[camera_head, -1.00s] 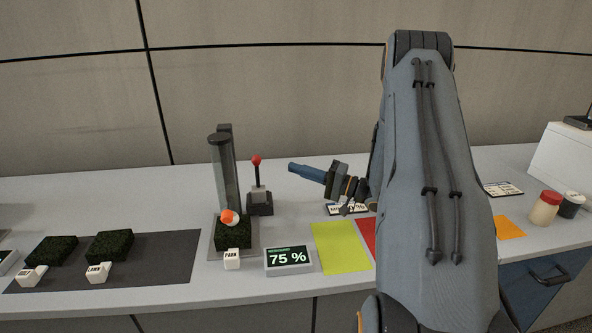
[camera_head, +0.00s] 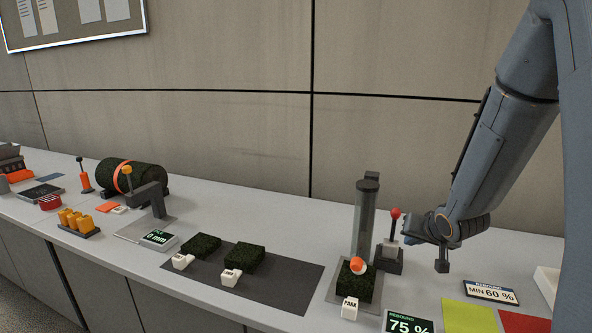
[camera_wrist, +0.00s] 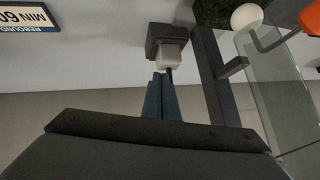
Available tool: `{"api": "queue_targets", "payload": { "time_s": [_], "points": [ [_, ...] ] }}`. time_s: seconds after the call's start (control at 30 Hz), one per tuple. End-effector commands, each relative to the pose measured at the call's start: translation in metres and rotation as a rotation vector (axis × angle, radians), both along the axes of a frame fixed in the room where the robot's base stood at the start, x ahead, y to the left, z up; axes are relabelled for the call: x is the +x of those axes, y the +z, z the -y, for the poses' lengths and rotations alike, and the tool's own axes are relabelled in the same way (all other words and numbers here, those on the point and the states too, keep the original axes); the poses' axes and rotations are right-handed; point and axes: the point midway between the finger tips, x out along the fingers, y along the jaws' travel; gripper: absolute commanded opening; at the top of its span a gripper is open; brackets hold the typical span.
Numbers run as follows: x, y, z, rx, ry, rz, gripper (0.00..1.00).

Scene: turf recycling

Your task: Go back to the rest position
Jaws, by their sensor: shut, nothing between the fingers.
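My gripper (camera_head: 407,240) is over the counter at the right in the head view, beside the red-knobbed lever (camera_head: 395,214). In the wrist view its blue fingers (camera_wrist: 162,80) are together with nothing between them. They point toward the lever's dark base and pale block (camera_wrist: 168,58); the head view does not settle whether they touch. My arm reaches in from the right edge, bent down at the elbow.
Two turf samples (camera_head: 243,256) lie on a dark mat (camera_head: 300,285). Yellow (camera_head: 468,316) and red cards lie at front right. A turf roll (camera_head: 140,176) lies farther left.

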Motion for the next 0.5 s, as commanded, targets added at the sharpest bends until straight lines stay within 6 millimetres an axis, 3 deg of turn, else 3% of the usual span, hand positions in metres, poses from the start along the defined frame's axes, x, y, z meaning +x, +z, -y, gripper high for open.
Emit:
{"api": "queue_targets", "payload": {
  "time_s": [0.3, 0.4, 0.5],
  "points": [
    [-0.178, -0.008, -0.087, -0.158, 0.18, -0.513, 0.0],
    [-0.219, -0.007, -0.106, -0.153, 0.246, -0.616, 0.0],
    [-0.246, -0.006, -0.119, -0.143, 0.293, -0.678, 0.0]
  ]
}}
